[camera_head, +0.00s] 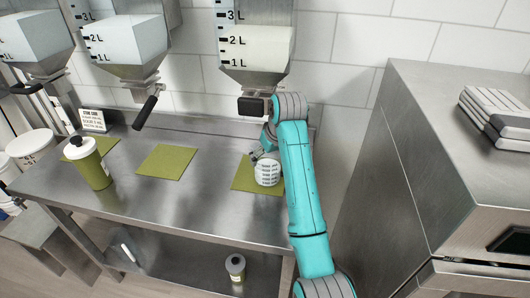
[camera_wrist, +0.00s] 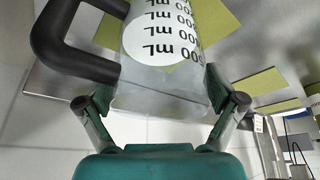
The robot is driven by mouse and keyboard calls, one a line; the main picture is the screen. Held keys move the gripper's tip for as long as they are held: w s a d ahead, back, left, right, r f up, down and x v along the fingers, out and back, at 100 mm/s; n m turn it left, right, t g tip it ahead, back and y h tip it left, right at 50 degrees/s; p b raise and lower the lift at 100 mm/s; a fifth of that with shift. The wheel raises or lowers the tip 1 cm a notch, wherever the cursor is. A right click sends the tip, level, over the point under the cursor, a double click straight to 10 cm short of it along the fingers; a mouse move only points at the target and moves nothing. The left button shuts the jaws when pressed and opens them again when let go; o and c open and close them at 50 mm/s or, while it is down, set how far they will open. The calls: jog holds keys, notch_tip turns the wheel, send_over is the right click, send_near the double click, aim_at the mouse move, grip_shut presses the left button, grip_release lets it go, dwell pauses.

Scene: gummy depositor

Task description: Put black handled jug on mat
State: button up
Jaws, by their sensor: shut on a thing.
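The black handled jug (camera_head: 268,171) is a clear measuring jug with a white label and black mL numbers. In the head view it is over the right green mat (camera_head: 241,178), below the right depositor. I cannot tell whether it touches the mat. In the wrist view the jug (camera_wrist: 160,85) fills the middle, with its black handle (camera_wrist: 62,45) at the left. My gripper (camera_wrist: 160,106) has a finger on each side of the jug and is shut on it. In the head view my arm hides most of the gripper and part of the mat.
Another green mat (camera_head: 167,162) lies bare mid-table. Depositors (camera_head: 254,48) hang above the table's back. A steel machine (camera_head: 425,160) stands right. A small bottle (camera_head: 235,268) is on the lower shelf.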

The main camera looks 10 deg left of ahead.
jog(key=shift+s+d+f, duration=0.2)
jog(key=shift+f, duration=0.15)
jog(key=shift+a+f, duration=0.1)
jog(key=o, duration=1.3)
jog(key=shift+o, duration=0.2)
